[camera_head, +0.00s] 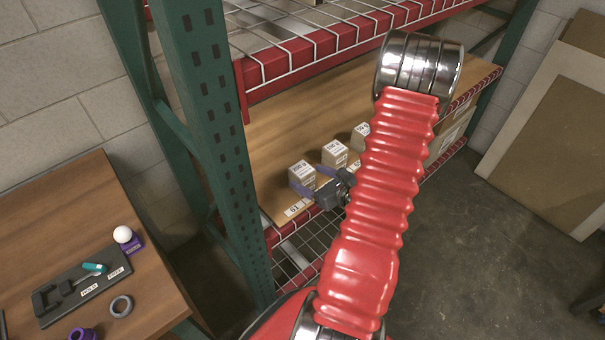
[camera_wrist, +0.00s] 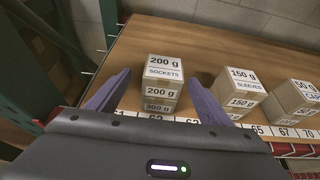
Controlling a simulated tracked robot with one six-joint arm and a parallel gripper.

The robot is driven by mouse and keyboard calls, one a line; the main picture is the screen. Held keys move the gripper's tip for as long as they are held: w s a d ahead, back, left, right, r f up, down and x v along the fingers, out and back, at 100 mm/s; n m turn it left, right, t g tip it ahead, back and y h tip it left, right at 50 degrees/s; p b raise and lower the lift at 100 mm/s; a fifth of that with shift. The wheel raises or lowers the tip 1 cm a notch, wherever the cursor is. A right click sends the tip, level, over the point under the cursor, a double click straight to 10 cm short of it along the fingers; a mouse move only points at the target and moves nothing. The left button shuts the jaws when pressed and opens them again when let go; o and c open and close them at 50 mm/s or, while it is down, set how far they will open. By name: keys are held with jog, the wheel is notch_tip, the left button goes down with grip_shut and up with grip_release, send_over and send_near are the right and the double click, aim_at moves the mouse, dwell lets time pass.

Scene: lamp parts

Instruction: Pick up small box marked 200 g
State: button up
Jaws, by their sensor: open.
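The small box marked 200 g, labelled "SOCKETS" on top (camera_wrist: 163,68), stands on the wooden shelf, on top of a box marked 300 g (camera_wrist: 159,106). In the head view this box (camera_head: 302,170) is the nearest of the row. My gripper (camera_wrist: 160,76) is open, with its purple fingers on the left and right of the stack and a gap visible on each side. It also shows in the head view (camera_head: 306,178), low at the front edge of the shelf. My red arm hides part of the shelf to the right.
A 150 g box marked "SLEEVES" (camera_wrist: 240,83) stands right of the stack, and a 50 g box (camera_wrist: 298,96) farther right. A green rack post (camera_head: 205,110) is left of the gripper. A wire shelf (camera_head: 300,25) hangs above. A wooden table (camera_head: 60,215) holds small parts.

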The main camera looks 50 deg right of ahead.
aim_at(302, 173)
jog(key=shift+w, duration=0.1)
jog(key=shift+d+x, duration=0.15)
jog(key=shift+x, duration=1.15)
jog(key=shift+d+x, duration=0.1)
jog(key=shift+x, duration=1.15)
jog(key=shift+c, duration=0.2)
jog(key=c, duration=1.2)
